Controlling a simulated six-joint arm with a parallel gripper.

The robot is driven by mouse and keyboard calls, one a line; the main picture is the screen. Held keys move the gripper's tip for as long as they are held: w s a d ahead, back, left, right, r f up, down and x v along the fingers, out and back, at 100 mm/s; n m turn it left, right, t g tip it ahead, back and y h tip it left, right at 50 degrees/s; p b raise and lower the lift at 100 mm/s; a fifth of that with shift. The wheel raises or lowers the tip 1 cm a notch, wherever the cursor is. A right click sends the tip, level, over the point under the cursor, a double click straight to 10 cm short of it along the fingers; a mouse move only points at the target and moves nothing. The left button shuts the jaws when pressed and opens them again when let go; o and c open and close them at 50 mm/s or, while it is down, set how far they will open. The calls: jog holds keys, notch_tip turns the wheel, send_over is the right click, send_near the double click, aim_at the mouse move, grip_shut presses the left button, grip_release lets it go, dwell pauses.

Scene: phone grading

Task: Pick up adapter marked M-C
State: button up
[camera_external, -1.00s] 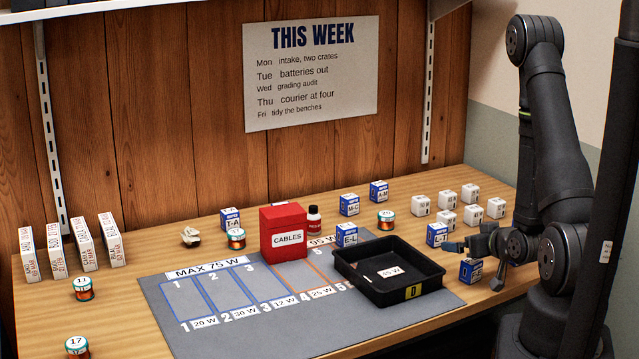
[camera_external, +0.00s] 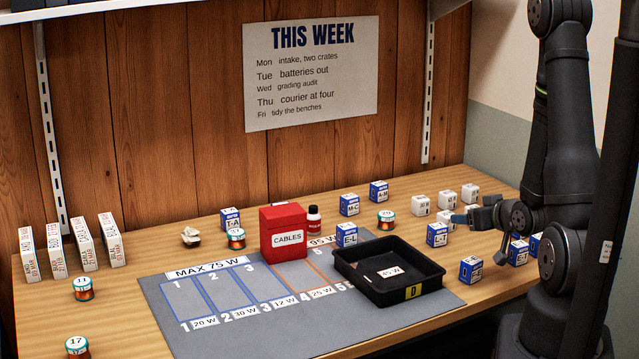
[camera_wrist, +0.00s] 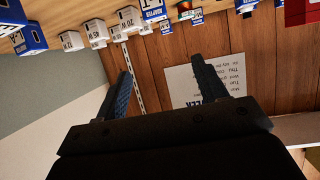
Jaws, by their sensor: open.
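The adapter marked M-C (camera_external: 349,205) is a small blue and white box. It stands on the bench behind the black tray, left of the box marked A-M (camera_external: 378,192). My gripper (camera_external: 462,216) is open and empty at the right, above the bench by the white boxes, well to the right of M-C. In the wrist view my gripper (camera_wrist: 166,88) shows its two fingers apart with nothing between them. Boxes hang along the top of that view; I cannot tell M-C among them.
Blue boxes E-L (camera_external: 346,236) and L-T (camera_external: 437,234) stand near the black tray (camera_external: 418,291). A wire spool (camera_external: 386,219) stands right of M-C. A red cables box (camera_external: 283,232) and a small red bottle (camera_external: 314,217) stand left. Several white boxes (camera_external: 420,205) stand right.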

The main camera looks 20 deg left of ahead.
notch_tip(320, 180, up, 13)
jog(key=w+a+r+g+h, duration=0.15)
jog(key=w+a, duration=0.35)
jog(key=w, duration=0.5)
jog(key=w+a+r+m+h, duration=0.1)
jog(key=w+a+h, duration=0.3)
jog(key=w, duration=0.5)
jog(key=w+a+r+g+h, duration=0.1)
jog(key=w+a, duration=0.6)
jog(key=w, duration=0.3)
jog(key=n+g+h, duration=0.2)
jog(key=n+g, duration=0.1)
jog(key=g, duration=0.5)
send_over(350, 196)
notch_tip(350, 196, down, 4)
jog(key=f, duration=1.1)
jog(key=a+f, duration=0.1)
jog(key=f, duration=0.4)
jog(key=shift+f, duration=0.2)
jog(key=shift+s+d+f, duration=0.1)
jog(key=shift+d+f, duration=0.15)
jog(key=shift+f, duration=1.15)
jog(key=shift+d+f, duration=0.2)
jog(key=shift+f, duration=1.15)
